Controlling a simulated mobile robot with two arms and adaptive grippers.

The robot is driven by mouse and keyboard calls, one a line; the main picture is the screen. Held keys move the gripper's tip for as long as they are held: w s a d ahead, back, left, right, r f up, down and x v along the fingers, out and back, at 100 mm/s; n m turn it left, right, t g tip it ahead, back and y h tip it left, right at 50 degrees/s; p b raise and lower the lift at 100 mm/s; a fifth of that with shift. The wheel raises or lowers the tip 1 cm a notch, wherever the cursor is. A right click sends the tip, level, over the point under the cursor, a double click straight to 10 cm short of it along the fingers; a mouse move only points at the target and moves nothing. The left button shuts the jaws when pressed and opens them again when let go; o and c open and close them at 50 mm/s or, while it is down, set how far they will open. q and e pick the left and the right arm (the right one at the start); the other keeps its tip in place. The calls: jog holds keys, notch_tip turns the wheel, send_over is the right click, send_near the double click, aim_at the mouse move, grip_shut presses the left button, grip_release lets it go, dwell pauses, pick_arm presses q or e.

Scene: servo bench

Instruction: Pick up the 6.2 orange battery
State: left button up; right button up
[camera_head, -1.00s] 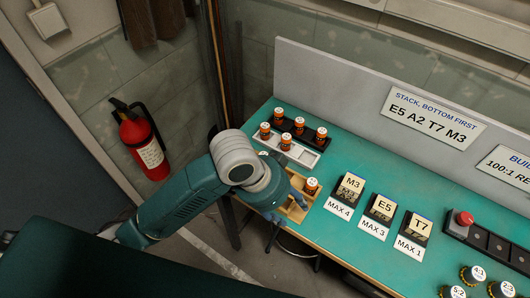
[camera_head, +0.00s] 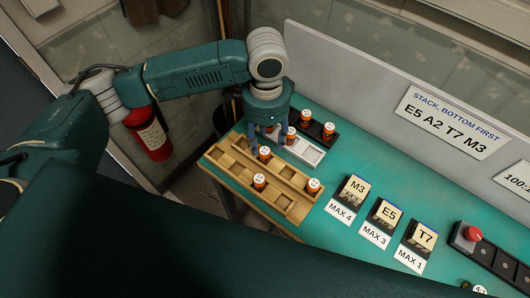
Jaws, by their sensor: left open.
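Several orange batteries with white tops stand in the racks; their printed numbers are too small to read, so I cannot tell which is the 6.2. Three stand in the wooden tray (camera_head: 229,172): a rear one (camera_head: 264,155), a front one (camera_head: 259,182) and a right one (camera_head: 313,187). One battery (camera_head: 291,134) stands in the white rack (camera_head: 309,153). Two more, left (camera_head: 305,118) and right (camera_head: 328,131), stand in the black rack (camera_head: 317,127). My right gripper is out of view.
A red button (camera_head: 474,234) is farther right. A grey panel (camera_head: 345,75) backs the bench. The green top (camera_head: 365,150) behind the blocks is clear.

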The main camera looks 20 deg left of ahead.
aim_at(265, 151)
pick_arm(q)
jog(key=shift+f, duration=0.4)
notch_tip(265, 151, down, 4)
jog(key=shift+s+a+f+p, duration=0.1)
jog(key=shift+s+a+p, duration=0.05)
jog(key=shift+p, duration=0.75)
jog(key=shift+f, duration=0.5)
grip_shut()
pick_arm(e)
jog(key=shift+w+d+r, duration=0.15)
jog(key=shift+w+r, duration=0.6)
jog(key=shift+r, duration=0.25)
